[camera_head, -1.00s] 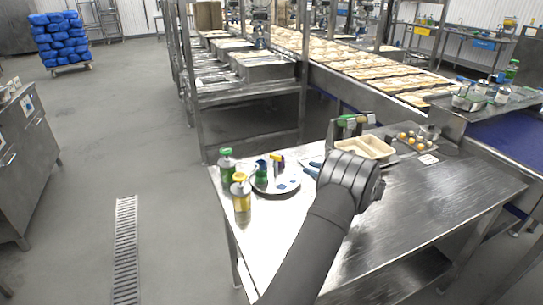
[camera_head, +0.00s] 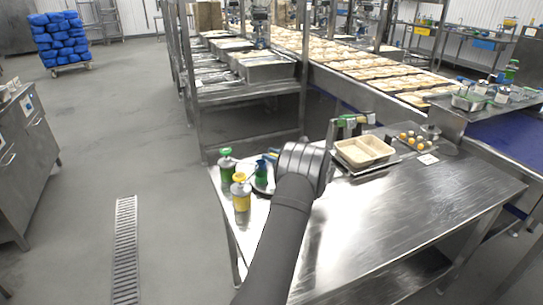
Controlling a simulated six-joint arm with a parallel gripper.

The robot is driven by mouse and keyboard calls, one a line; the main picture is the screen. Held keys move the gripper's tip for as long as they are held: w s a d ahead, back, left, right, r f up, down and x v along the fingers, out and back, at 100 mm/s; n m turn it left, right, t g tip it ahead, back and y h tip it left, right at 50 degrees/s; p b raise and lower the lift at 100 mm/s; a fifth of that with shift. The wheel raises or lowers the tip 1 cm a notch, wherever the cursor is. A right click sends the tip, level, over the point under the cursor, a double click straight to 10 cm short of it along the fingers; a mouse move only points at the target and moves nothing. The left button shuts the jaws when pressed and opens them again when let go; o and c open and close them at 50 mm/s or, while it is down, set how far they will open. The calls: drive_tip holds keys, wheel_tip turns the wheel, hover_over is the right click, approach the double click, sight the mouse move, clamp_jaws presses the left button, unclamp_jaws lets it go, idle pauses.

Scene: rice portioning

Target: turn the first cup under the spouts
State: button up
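My arm reaches up from the bottom edge, and its ribbed grey wrist (camera_head: 303,168) is over the left part of the steel table (camera_head: 400,215). The wrist hides my gripper's fingers, so I cannot see whether they are open or hold anything. A small metal cup-like piece (camera_head: 431,132) is at the table's far right, beside several small orange-yellow pieces (camera_head: 410,139). I cannot tell whether it is the first cup. More small containers (camera_head: 478,93) stand on a raised steel shelf at the right. No spouts can be made out clearly.
The front right tabletop is clear.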

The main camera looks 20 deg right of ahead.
drive_tip(key=shift+w+a, duration=0.15)
drive_tip(key=shift+w, duration=0.05)
clamp_jaws()
drive_tip(key=shift+h, duration=0.3)
drive_tip(key=shift+w+d+m+t+h, duration=0.15)
drive_tip(key=shift+m+t+h, duration=0.45)
drive_tip(key=shift+m+h, duration=0.35)
drive_tip(key=shift+s+d+m+t+h, duration=0.1)
drive_tip(key=shift+m+t+h, duration=0.6)
drive_tip(key=shift+h, duration=0.45)
